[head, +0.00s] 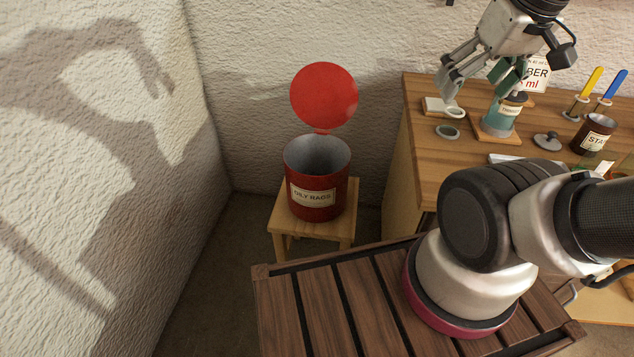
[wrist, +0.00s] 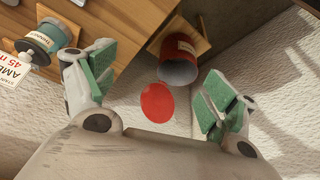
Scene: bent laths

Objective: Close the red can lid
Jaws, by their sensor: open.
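The red can (head: 316,198), labelled "OILY RAGS", stands upright on a small wooden stool. Its round red lid (head: 323,95) stands up open at the back of the rim, and the grey inside of the can shows. In the wrist view the can (wrist: 179,68) and the lid (wrist: 157,103) appear beyond and between the fingers. My gripper (head: 487,98) is open and empty above the workbench, to the right of the can and apart from it. Its two green-padded fingers are spread wide in the wrist view (wrist: 160,95).
The stool (head: 285,222) stands between the textured left wall and the wooden workbench (head: 425,135). On the bench are a teal-and-grey container (head: 499,118), a brown tin (head: 594,136), a small grey lid (head: 547,141) and yellow and blue-handled tools. Open space lies above the can.

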